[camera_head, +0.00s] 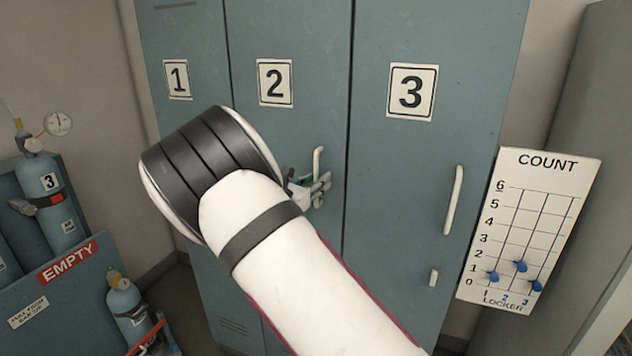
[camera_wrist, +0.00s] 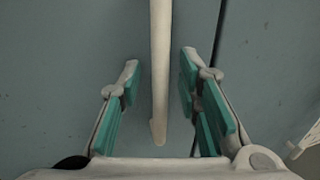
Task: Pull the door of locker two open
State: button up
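Locker two's door (camera_head: 300,115) is blue-grey, marked with a "2" plate (camera_head: 275,82), and looks shut. My gripper (camera_head: 318,188) is at this handle. In the wrist view the handle (camera_wrist: 159,70) runs down between the two teal-padded fingers of my gripper (camera_wrist: 160,90). The fingers are open, with a gap on each side of the handle. I see no contact.
Locker one (camera_head: 178,110) is to the left and locker three (camera_head: 430,150) to the right, with its own white handle (camera_head: 453,200). A count board (camera_head: 530,225) hangs at the right. A rack (camera_head: 70,290) marked "EMPTY" with cylinders stands at the left.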

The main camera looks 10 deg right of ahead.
jog(key=shift+c, duration=0.5)
grip_shut()
